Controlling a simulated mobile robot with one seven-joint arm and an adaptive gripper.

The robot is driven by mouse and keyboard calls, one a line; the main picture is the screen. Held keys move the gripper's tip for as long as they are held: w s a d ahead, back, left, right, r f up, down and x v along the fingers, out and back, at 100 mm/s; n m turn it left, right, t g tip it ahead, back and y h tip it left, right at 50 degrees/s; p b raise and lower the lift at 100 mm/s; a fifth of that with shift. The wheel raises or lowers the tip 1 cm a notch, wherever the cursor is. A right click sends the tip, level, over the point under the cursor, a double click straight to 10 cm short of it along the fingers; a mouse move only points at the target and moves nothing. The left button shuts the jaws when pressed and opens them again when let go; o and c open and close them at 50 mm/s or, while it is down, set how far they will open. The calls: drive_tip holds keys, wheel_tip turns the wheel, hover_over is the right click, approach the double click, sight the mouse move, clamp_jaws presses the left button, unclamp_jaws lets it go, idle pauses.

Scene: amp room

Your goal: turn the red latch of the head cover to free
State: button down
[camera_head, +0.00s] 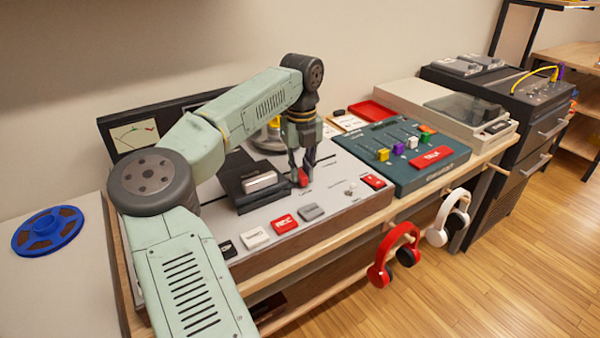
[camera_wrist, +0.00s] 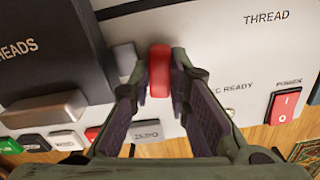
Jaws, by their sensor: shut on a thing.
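The red latch (camera_wrist: 160,72) is a small upright red piece on the light panel of the tape machine, right of the black head cover (camera_wrist: 45,50). In the head view the latch (camera_head: 302,177) shows low between my fingers. My gripper (camera_wrist: 160,85) is shut on the latch, with one finger on each side of it. In the head view my gripper (camera_head: 301,172) points down at the panel. The head cover (camera_head: 240,180) has a grey block on its front. Its hinge side cannot be made out.
Several push buttons, including a red one (camera_head: 284,223), line the front of the machine. A red power switch (camera_wrist: 284,104) sits to the right. A mixer (camera_head: 405,160) stands right of the machine. Red headphones (camera_head: 395,258) hang from the front rail.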

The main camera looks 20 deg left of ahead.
sight(302, 172)
drive_tip(key=shift+w+d+n, duration=0.1)
drive_tip(key=shift+w+n, duration=0.05)
drive_tip(key=shift+n, duration=0.95)
drive_tip(key=c, duration=1.5)
unclamp_jaws()
drive_tip(key=shift+r, duration=0.1)
wheel_tip(302, 172, up, 12)
drive_tip(key=shift+f, duration=0.1)
